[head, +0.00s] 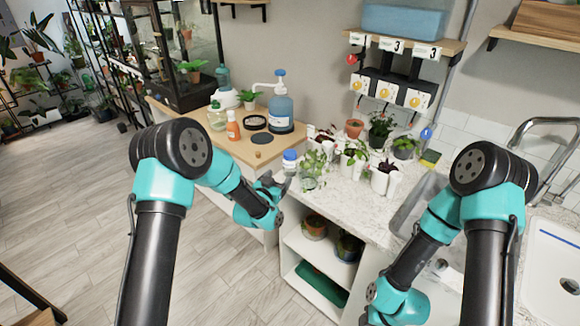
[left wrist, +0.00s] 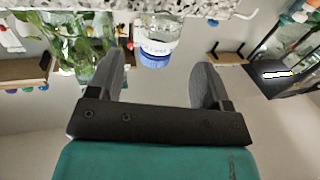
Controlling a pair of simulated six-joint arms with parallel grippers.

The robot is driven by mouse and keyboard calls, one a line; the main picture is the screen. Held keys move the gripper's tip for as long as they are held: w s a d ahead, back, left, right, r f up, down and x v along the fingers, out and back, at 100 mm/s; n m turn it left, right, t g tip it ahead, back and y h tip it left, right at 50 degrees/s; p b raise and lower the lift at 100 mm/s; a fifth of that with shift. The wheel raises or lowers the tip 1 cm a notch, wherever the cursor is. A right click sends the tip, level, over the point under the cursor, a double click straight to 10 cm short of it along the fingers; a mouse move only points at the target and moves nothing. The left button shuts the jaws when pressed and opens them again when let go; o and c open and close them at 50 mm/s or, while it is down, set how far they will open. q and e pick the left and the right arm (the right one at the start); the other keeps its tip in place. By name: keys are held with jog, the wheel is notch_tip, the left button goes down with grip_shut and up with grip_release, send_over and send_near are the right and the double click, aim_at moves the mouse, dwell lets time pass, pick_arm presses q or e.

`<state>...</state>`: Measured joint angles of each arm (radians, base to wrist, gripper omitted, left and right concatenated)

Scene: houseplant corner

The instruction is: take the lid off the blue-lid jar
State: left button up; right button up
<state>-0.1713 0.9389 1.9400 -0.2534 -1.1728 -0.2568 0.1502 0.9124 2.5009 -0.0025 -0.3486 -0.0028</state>
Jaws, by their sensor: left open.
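The clear jar (head: 289,170) with a blue lid (head: 290,155) stands upright near the counter's front edge. The lid is on the jar. My left gripper (head: 276,183) is just in front of the jar and holds nothing. In the left wrist view, which shows the scene upside down, its fingers (left wrist: 160,75) are spread apart. The blue lid (left wrist: 155,54) appears between the fingertips, nearer the left-hand finger, with the glass jar (left wrist: 160,30) behind; I cannot tell how far the lid is from the tips. My right gripper is out of view below the frame.
Leafy plants in white pots (head: 352,156) stand close to the jar's right. An orange bottle (head: 233,126) and a blue pump bottle (head: 280,112) are on the wooden top to the left. A sink (head: 415,205) lies right. Open floor is at left.

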aim_at(287, 169)
pick_arm(q)
jog(key=x, duration=0.4)
jog(key=shift+w+d, duration=0.15)
jog(key=shift+w, duration=0.25)
jog(key=shift+x, duration=2.55)
jog(key=c, duration=0.8)
